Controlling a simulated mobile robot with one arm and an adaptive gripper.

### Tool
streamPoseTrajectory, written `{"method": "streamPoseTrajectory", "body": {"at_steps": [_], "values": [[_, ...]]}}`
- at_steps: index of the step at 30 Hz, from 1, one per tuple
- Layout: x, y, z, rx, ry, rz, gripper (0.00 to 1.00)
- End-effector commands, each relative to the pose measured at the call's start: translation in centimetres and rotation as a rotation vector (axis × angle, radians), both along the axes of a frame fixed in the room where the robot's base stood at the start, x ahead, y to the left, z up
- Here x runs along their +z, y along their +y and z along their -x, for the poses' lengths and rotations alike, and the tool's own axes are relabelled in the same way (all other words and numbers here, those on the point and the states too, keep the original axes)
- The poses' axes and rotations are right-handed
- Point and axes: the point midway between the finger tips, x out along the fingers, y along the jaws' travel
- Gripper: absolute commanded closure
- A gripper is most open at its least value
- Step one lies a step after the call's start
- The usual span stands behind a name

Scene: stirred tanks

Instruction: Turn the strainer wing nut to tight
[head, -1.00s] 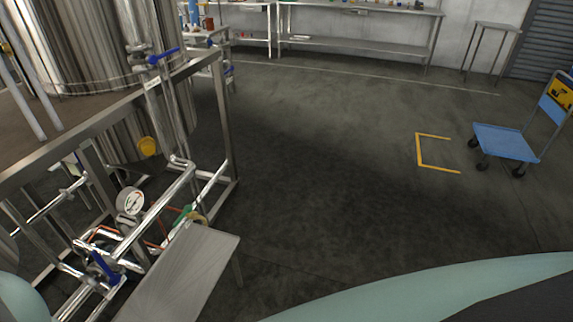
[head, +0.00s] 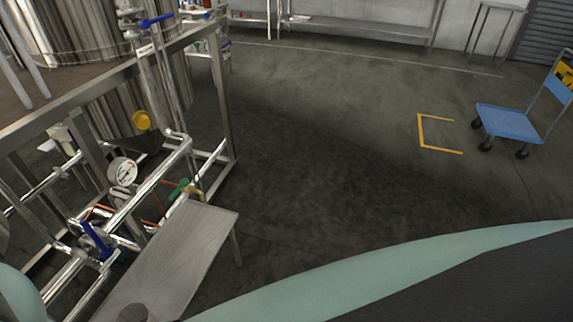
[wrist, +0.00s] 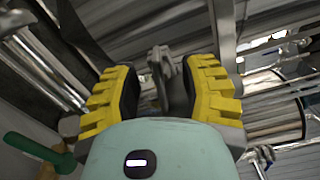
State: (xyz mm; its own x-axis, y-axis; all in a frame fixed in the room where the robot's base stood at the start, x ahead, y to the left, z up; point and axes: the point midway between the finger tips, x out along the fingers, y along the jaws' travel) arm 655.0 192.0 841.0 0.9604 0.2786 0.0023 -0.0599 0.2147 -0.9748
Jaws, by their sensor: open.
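My gripper (wrist: 165,88) shows in the wrist view, its two yellow ridged fingers apart. A grey metal piece with upright flat wings, which looks like the strainer wing nut (wrist: 159,64), stands in the gap between the fingers. I see dark space between it and the fingers, and cannot tell how deep it sits. Its lower part and the strainer body under it are hard to make out. I cannot tell how far the nut is turned. Neither my gripper nor a clear wing nut shows in the head view.
Steel pipes, a pressure gauge (head: 123,171), a blue valve handle (head: 95,242) and a green handle (head: 180,189) crowd the frame. A metal table (head: 165,262) stands close in front. Open floor lies to the right, with a blue cart (head: 508,124).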

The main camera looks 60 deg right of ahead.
Motion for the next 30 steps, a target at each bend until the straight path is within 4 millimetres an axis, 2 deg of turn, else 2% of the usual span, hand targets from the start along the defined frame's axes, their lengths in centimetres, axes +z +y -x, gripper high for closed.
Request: {"method": "streamPoseTrajectory", "body": {"at_steps": [4,12,13,26,30], "values": [[-0.13,0.02,-0.78,-0.005,0.003,0.000,0.58],[0.00,0.02,-0.89,-0.005,0.003,0.000,0.58],[0.00,0.02,-0.89,-0.005,0.003,0.000,0.53],[0.00,0.07,-0.86,-0.004,0.003,0.001,0.98],[0.00,0.10,-0.85,-0.003,0.003,0.001,1.00]]}}
